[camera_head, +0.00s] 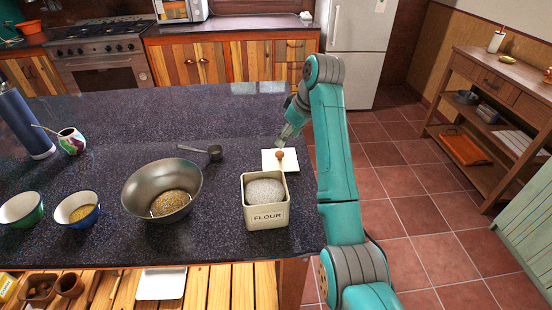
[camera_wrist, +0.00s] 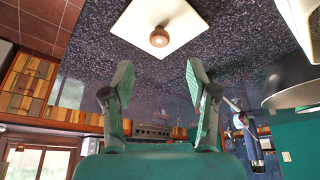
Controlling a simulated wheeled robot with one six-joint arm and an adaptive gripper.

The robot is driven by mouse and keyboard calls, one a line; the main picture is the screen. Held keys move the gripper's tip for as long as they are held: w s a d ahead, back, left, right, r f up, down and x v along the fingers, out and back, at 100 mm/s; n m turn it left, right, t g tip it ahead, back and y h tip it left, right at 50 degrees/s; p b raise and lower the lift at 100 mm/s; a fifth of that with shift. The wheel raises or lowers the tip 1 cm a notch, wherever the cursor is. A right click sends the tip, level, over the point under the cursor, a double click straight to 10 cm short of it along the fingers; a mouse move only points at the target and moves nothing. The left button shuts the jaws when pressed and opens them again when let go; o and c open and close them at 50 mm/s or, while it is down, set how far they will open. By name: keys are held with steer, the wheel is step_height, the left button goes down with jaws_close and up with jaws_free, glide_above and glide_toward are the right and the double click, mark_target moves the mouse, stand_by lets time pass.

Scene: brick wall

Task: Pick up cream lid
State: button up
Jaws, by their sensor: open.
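The cream lid (camera_head: 270,164) is square with a round brown wooden knob (camera_head: 280,155). It lies flat on the dark speckled counter behind the flour tin. My gripper (camera_head: 286,138) is just behind the lid, above the counter. In the wrist view the lid (camera_wrist: 140,22) and its knob (camera_wrist: 159,37) are at the top centre, beyond my fingertips. In that view my gripper (camera_wrist: 158,68) is open, with nothing between its fingers.
The open cream flour tin (camera_head: 265,216) stands in front of the lid. A metal bowl (camera_head: 137,193), a ladle (camera_head: 214,153) and two small bowls are to the left.

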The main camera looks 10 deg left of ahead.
mark_target(280, 153)
steer(key=x, duration=0.2)
steer(key=shift+a+f, duration=0.25)
steer(key=shift+d+x, duration=0.1)
steer(key=shift+x, duration=1.2)
steer(key=shift+d+x, duration=0.15)
steer(key=shift+x, duration=1.2)
steer(key=shift+c, duration=0.2)
jaws_close()
